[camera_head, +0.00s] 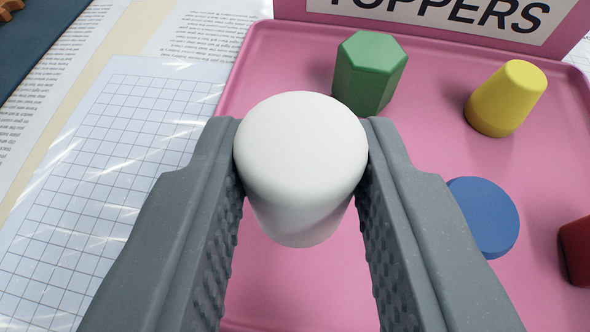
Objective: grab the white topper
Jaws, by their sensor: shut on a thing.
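The white topper (301,160) is a smooth, rounded piece that narrows toward its lower end. My gripper (301,152) is shut on it, with one grey finger touching each side. The topper is in the middle of the view, over the left part of the pink tray (290,290). It looks held above the tray, but the exact gap under it cannot be told. Its far underside is hidden.
The tray also holds a green hexagonal topper (369,73), a yellow topper (505,98), a blue round topper (484,216) and a dark red piece (576,250). A "TOPPERS" sign (450,18) stands at the back. Gridded paper (120,170) lies left.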

